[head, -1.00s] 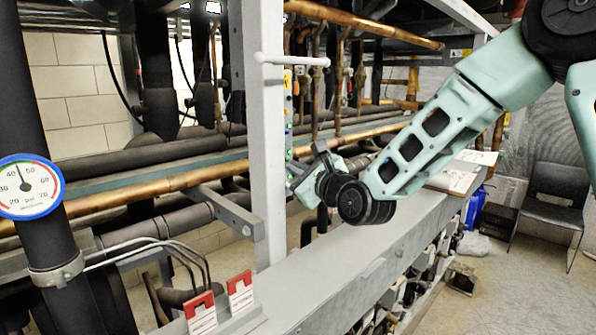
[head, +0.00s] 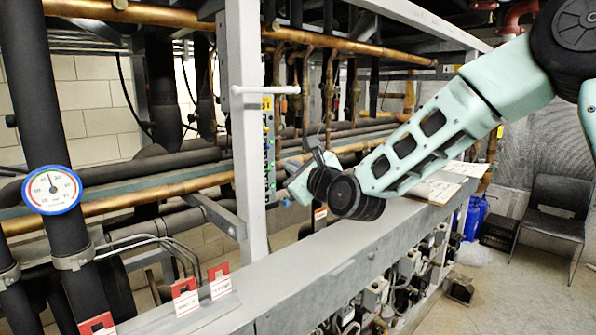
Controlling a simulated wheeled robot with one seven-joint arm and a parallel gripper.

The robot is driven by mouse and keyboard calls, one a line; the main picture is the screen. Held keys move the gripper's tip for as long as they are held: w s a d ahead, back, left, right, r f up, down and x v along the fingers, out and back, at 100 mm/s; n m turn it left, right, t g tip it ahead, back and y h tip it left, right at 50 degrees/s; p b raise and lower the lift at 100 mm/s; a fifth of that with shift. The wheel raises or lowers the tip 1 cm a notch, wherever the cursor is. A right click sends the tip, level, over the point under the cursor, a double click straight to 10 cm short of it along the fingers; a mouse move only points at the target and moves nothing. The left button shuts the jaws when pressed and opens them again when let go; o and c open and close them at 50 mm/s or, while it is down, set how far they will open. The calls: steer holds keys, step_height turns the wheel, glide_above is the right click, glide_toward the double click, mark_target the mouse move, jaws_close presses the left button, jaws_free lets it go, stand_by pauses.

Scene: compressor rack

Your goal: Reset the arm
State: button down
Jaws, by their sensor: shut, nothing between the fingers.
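My arm reaches in from the upper right of the head view, pale teal with black joints.
A white post (head: 246,130) stands left of the wrist, before copper and black pipes. A pressure gauge (head: 52,190) is at left. Red-and-white tags (head: 219,282) stand on the grey ledge (head: 300,283). A chair (head: 553,215) stands on open floor at right.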

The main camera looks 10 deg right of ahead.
steer(key=s+a+f+n+g+b, duration=0.4)
steer(key=s+f+n+g, duration=0.1)
steer(key=s+f+n, duration=0.35)
steer(key=s+a+f+n+g+b, duration=0.3)
steer(key=s+a+f+n+g, duration=0.1)
steer(key=s+f+n, duration=0.5)
steer(key=s+d+f+n+g+h+b, duration=0.2)
steer(key=s+d+f+n, duration=0.1)
steer(key=s, duration=0.5)
steer(key=s+d+f+n+g+h+b, duration=0.1)
steer(key=s+d+f+n+g+b, duration=0.1)
steer(key=s+n, duration=0.5)
steer(key=s+d+f+n+g+h+b, duration=0.2)
steer(key=s+d+f+n+g, duration=0.2)
steer(key=s, duration=0.6)
step_height(320, 180, down, 3)
steer(key=shift+r+n+h, duration=0.2)
steer(key=shift+n+h, duration=0.1)
steer(key=shift+n, duration=0.45)
